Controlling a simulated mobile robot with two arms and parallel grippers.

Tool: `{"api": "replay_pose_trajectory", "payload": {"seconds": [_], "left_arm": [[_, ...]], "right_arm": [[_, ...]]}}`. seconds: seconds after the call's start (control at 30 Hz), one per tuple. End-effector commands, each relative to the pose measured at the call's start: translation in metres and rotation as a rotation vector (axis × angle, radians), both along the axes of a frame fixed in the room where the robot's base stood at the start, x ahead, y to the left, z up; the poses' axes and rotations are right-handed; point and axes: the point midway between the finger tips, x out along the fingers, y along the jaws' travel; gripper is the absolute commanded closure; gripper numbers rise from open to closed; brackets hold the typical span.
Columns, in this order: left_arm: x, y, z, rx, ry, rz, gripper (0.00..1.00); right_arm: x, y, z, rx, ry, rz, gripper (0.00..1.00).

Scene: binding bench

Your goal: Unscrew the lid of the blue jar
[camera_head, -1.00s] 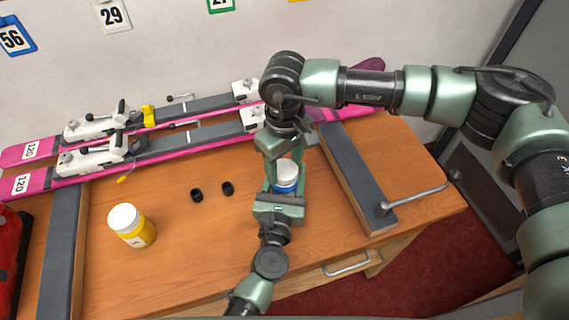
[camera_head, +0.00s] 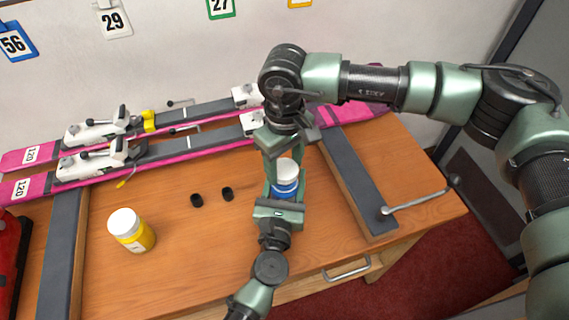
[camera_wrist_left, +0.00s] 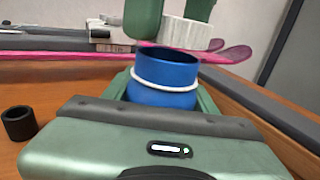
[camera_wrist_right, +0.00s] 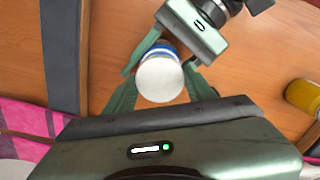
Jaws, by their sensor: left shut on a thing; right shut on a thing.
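The blue jar (camera_head: 285,189) stands upright between the fingers of my left gripper (camera_head: 283,193), which is shut on it low over the bench. In the left wrist view the blue jar (camera_wrist_left: 165,75) shows a white ring around it and an uncovered top rim. My right gripper (camera_head: 286,166) comes from above and is shut on the white lid (camera_head: 288,172). The ribbed lid (camera_wrist_left: 187,32) appears just above the jar, apart from it. In the right wrist view the lid (camera_wrist_right: 160,79) hides most of the jar.
A yellow jar with a white lid (camera_head: 131,230) stands on the bench at the left. Two small black caps (camera_head: 212,197) lie near the middle. Pink skis with bindings (camera_head: 95,155) lie along the back. A grey-topped rail (camera_head: 358,185) runs to the right of the grippers.

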Motion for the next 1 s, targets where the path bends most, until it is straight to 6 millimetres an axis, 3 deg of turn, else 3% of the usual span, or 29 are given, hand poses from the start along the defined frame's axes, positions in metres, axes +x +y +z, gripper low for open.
{"api": "replay_pose_trajectory", "payload": {"seconds": [0.17, 0.5, 0.7, 0.73, 0.8, 1.0], "left_arm": [[0.000, 0.000, 0.001, 0.000, -0.001, 0.001, 1.00], [0.000, 0.000, 0.001, 0.000, -0.001, 0.001, 1.00], [0.000, 0.000, 0.001, 0.000, -0.002, 0.001, 1.00], [0.000, 0.000, 0.001, 0.000, -0.002, 0.001, 0.38], [0.000, 0.000, 0.001, 0.000, -0.002, 0.001, 0.18], [0.000, 0.000, 0.001, 0.000, -0.001, 0.001, 0.18]], "right_arm": [[0.000, 0.000, 0.003, 0.000, 0.000, 0.000, 0.94], [0.001, 0.000, 0.039, 0.001, -0.002, 0.000, 0.94], [0.000, 0.000, 0.040, -0.001, 0.001, 0.000, 0.94], [0.000, 0.000, 0.040, -0.001, 0.001, 0.000, 0.94], [0.000, 0.000, 0.040, -0.001, 0.001, 0.000, 0.94], [0.000, 0.000, 0.040, -0.001, 0.001, 0.000, 0.94]]}}
